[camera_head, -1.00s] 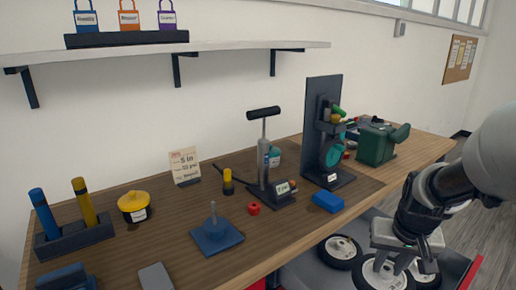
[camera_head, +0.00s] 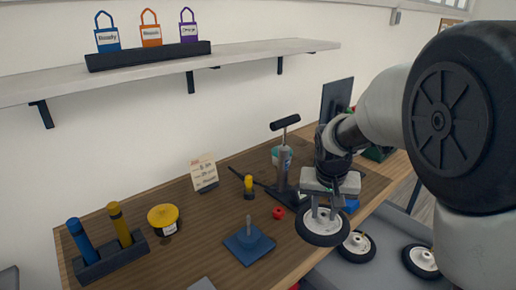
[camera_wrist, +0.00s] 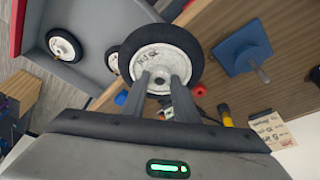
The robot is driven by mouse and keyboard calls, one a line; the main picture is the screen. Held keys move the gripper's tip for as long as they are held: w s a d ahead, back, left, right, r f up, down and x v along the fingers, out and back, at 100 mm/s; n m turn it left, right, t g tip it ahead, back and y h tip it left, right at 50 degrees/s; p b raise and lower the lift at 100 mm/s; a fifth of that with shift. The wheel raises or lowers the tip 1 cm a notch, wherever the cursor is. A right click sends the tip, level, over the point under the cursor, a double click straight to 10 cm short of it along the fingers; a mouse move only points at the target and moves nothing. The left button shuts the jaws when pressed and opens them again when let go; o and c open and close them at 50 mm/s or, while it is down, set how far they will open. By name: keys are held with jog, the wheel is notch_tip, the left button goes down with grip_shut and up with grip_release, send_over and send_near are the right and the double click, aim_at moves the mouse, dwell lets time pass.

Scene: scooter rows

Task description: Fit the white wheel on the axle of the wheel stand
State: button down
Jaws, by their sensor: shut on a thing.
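The white wheel (camera_head: 320,229), with a white hub and black tyre, hangs in my gripper (camera_head: 323,205) near the bench's front edge. In the wrist view the white wheel (camera_wrist: 150,58) sits at the tips of my gripper's two fingers (camera_wrist: 165,78), which are closed on its hub. The wheel stand (camera_head: 249,246) is a blue square base with a short upright axle, on the bench to the left of the wheel. It also shows in the wrist view (camera_wrist: 240,48), at upper right, its axle bare. The wheel and the stand are clearly apart.
A grey tray (camera_head: 388,262) below the bench holds other wheels (camera_head: 357,246). A red part (camera_head: 278,213), a yellow-and-black bottle (camera_head: 249,187) and a pump (camera_head: 284,165) stand behind the stand.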

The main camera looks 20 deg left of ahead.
jog(key=s+a+r+n+p, duration=0.15)
jog(key=a+r+p, duration=0.3)
jog(key=a, duration=0.55)
jog(key=s+a+r+p, duration=0.2)
jog(key=a+r+p, duration=0.25)
jog(key=a, duration=0.45)
jog(key=b, duration=0.4)
send_over(248, 219)
jog(key=shift+y, duration=0.3)
jog(key=shift+f, duration=2.95)
jog(key=shift+f+b, duration=0.25)
jog(key=shift+b, duration=0.2)
jog(key=shift+f+b, duration=3.2)
jog(key=shift+f, duration=1.05)
jog(key=c, duration=1.3)
grip_release()
